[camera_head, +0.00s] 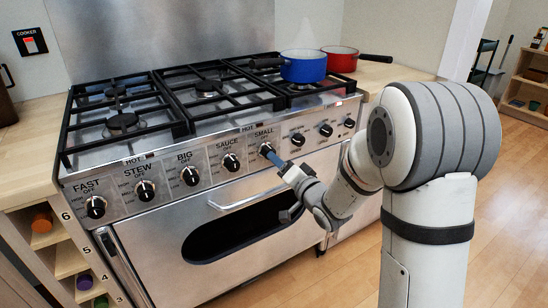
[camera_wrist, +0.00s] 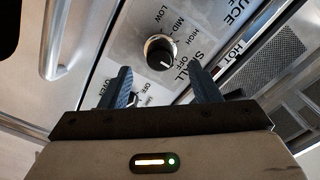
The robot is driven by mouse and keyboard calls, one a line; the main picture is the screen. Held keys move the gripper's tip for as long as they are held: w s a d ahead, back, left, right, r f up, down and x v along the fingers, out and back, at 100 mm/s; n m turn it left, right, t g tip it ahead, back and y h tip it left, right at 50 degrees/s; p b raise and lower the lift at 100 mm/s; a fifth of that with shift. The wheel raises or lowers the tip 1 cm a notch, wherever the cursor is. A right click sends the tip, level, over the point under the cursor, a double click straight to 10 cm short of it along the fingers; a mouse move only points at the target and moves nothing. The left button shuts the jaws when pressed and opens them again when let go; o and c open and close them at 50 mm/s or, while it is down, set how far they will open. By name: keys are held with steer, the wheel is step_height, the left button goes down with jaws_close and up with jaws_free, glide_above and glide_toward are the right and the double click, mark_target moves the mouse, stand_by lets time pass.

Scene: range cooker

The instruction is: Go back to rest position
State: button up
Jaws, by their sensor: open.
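My gripper (camera_head: 275,160) is at the front panel of the cooker (camera_head: 190,232), by the knob labelled SMALL. In the wrist view my gripper (camera_wrist: 160,88) is open, its two blue fingers apart with nothing held between them. A black knob (camera_wrist: 160,52) shows just beyond the fingers, near the gap. I cannot tell whether a finger touches it. My arm reaches in from the right of the head view.
A blue pan (camera_head: 303,68) is on the right of the hob and a red pan (camera_head: 341,60) is behind it. Several knobs line the panel. An oven handle (camera_head: 245,195) runs below. The wooden floor (camera_head: 505,200) at right looks clear.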

steer(key=shift+v, duration=1.1)
steer(key=s+d+r+n+g+h+p, duration=0.1)
steer(key=s+d+r+g+h+p, duration=0.1)
steer(key=s+d+r+h+p, duration=0.35)
steer(key=s+d+r+g+h+p, duration=0.2)
steer(key=d+r+g+h+p, duration=0.15)
steer(key=d+r+p, duration=0.4)
steer(key=s+r+n+g+p, duration=0.1)
steer(key=s+r+g+p, duration=0.1)
steer(key=s, duration=0.5)
steer(key=s+d+r+g+p, duration=0.1)
steer(key=s+r+g+p, duration=0.1)
steer(key=s+r+p, duration=0.2)
steer(key=s+r+n+g+h+p, duration=0.1)
steer(key=s+r+g+p, duration=0.2)
steer(key=s, duration=0.7)
steer(key=shift+d+r+n+p, duration=0.3)
steer(key=shift+d+r+p, duration=0.1)
steer(key=shift+p, duration=0.35)
steer(key=shift+s, duration=0.1)
